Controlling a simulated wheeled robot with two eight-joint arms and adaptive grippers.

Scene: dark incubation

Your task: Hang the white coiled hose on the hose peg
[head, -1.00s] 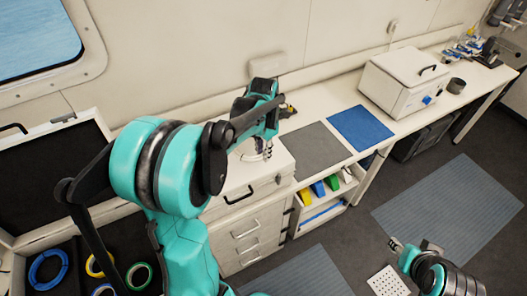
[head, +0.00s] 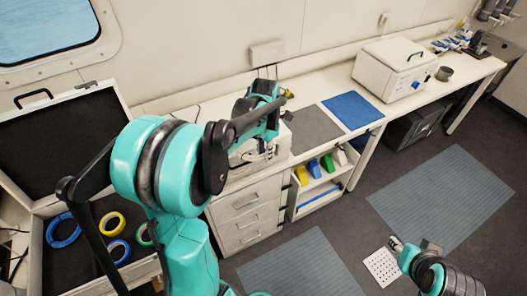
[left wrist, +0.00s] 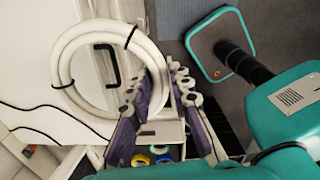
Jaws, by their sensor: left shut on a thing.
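The white coiled hose (left wrist: 66,68) fills the upper left of the left wrist view, a thick ring bound with black ties. My left gripper (left wrist: 168,78) is shut on its near right side, between the purple finger pads. In the head view my left gripper (head: 268,152) is above the white workbench, and the arm hides most of the hose. My right gripper (head: 393,243) is low at the right over the floor, apart from everything on the bench; its jaws are too small to read. I cannot make out the hose peg in either view.
An open black-lined case (head: 35,238) with coloured tape rolls stands at left. The bench carries a grey mat (head: 304,129), a blue mat (head: 352,110) and a white lidded box (head: 385,72). Drawers (head: 247,217) and a shelf of coloured items stand below. Floor at right is mostly clear.

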